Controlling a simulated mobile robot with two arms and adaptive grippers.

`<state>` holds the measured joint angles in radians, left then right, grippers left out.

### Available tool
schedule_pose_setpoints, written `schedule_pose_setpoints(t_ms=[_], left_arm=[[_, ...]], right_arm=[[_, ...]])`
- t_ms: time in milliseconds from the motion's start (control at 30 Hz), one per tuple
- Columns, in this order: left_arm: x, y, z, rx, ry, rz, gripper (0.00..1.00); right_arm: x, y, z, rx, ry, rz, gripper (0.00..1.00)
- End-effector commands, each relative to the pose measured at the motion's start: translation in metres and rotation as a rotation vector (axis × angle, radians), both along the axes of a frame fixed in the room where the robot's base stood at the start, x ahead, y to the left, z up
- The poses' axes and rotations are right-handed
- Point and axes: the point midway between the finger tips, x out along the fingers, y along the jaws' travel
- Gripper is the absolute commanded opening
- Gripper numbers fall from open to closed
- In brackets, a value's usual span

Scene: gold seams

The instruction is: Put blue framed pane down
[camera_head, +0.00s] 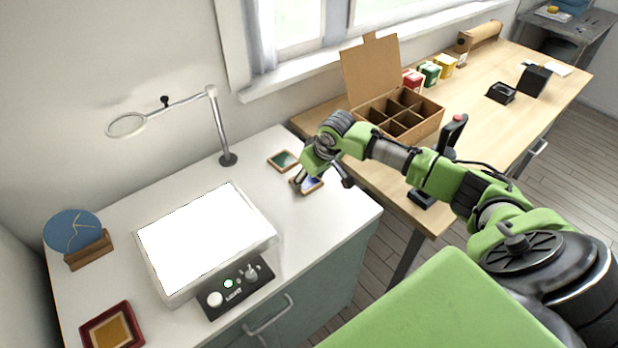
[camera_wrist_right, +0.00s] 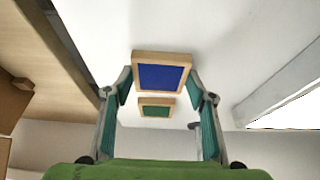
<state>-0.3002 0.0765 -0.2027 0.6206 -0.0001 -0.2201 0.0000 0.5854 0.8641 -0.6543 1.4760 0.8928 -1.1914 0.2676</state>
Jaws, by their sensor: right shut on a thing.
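The blue framed pane (camera_head: 313,184) has a light wood frame and is at the right side of the white counter top, partly hidden by my right gripper. In the right wrist view, the blue pane (camera_wrist_right: 160,77) sits between the two fingers of my right gripper (camera_wrist_right: 161,90), which is shut on the frame's sides. The pane looks roughly level, at or just above the white surface; I cannot tell whether it touches. A green framed pane (camera_head: 284,160) lies just beyond it on the counter, apart from it. My left gripper is not in view.
A lit light box (camera_head: 208,240) with a control panel (camera_head: 236,288) stands left of the pane. A magnifier stand (camera_head: 228,158) is behind. A divided cardboard box (camera_head: 422,113) stands on the wooden table (camera_head: 470,95) to the right. White counter lies bare around the panes.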

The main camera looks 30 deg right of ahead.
Motion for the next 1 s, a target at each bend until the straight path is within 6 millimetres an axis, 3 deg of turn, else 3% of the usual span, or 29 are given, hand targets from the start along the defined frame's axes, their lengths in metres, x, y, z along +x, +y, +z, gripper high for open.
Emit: schedule_pose_setpoints(t_ms=[167,200,233,667,867,1000], left_arm=[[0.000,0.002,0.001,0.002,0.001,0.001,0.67],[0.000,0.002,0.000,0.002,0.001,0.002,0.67],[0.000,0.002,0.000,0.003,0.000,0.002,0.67],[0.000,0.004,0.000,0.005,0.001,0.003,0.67],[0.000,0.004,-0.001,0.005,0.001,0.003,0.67],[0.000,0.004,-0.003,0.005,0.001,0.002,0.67]], right_arm=[[0.000,0.000,-0.002,0.000,0.000,-0.001,0.24],[0.000,0.000,-0.002,-0.001,-0.001,0.000,0.58],[0.000,0.000,-0.002,-0.001,-0.001,0.000,0.66],[-0.001,-0.001,0.003,-0.001,0.000,0.000,0.68],[-0.012,-0.002,0.031,-0.003,-0.003,0.001,0.68],[-0.024,-0.003,0.060,-0.004,-0.003,0.002,0.68]])
